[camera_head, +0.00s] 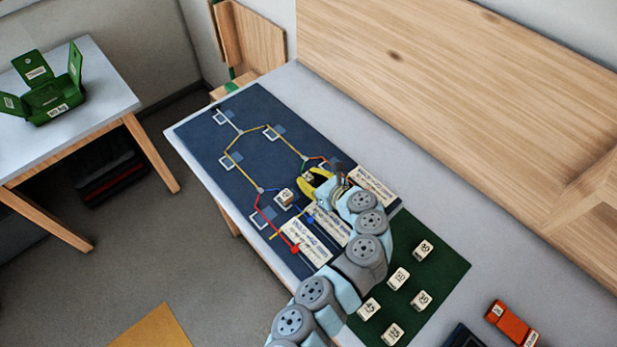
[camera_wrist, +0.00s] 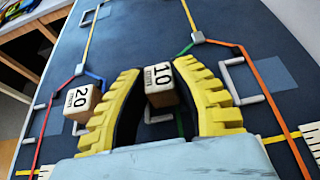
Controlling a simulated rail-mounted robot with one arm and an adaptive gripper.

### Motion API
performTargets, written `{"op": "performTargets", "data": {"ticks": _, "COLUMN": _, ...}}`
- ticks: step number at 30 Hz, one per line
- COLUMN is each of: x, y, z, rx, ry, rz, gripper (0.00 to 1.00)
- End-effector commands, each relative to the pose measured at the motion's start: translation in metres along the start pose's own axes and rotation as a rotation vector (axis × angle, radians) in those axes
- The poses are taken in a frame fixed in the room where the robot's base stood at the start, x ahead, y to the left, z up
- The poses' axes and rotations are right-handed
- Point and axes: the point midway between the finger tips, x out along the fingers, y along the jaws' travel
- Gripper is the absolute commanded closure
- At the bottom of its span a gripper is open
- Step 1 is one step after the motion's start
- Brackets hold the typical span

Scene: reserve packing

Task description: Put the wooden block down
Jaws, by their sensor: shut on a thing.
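My gripper (camera_head: 318,184) has yellow ribbed fingers and is shut on a wooden block marked 10, seen between the fingers in the wrist view (camera_wrist: 161,84). It is over the lower part of the dark blue board (camera_head: 200,133), near a green line and a pale bracket (camera_wrist: 158,116). I cannot tell whether the block touches the board. A second block marked 20 (camera_wrist: 82,101) stands on the board left of my gripper, and also shows in the head view (camera_head: 285,197). My arm hides part of the board.
Pale brackets joined by coloured lines mark the board. White printed cards (camera_head: 306,243) lie near my arm. Several numbered blocks stand on a green mat (camera_head: 447,262). An orange object (camera_head: 511,323) is at the lower right. A wooden panel (camera_head: 460,90) borders the table's far side.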

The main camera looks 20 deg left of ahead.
Motion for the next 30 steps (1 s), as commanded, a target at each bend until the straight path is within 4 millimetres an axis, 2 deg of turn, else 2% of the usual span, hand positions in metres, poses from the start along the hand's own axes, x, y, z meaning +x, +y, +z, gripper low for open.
{"op": "performTargets", "data": {"ticks": 8, "x": 0.001, "y": 0.000, "z": -0.002, "rx": 0.000, "ry": 0.000, "rz": 0.000, "gripper": 0.92}}
{"op": "performTargets", "data": {"ticks": 9, "x": 0.001, "y": 0.000, "z": -0.002, "rx": 0.000, "ry": 0.000, "rz": 0.000, "gripper": 0.62}}
{"op": "performTargets", "data": {"ticks": 10, "x": 0.001, "y": 0.000, "z": -0.001, "rx": 0.000, "ry": 0.000, "rz": 0.000, "gripper": 0.53}}
{"op": "performTargets", "data": {"ticks": 11, "x": 0.001, "y": 0.000, "z": -0.001, "rx": 0.000, "ry": 0.000, "rz": 0.000, "gripper": 0.50}}
{"op": "performTargets", "data": {"ticks": 23, "x": -0.002, "y": 0.000, "z": 0.001, "rx": 0.000, "ry": 0.000, "rz": 0.001, "gripper": 0.50}}
{"op": "performTargets", "data": {"ticks": 30, "x": -0.025, "y": -0.002, "z": 0.001, "rx": -0.001, "ry": -0.001, "rz": -0.004, "gripper": 0.50}}
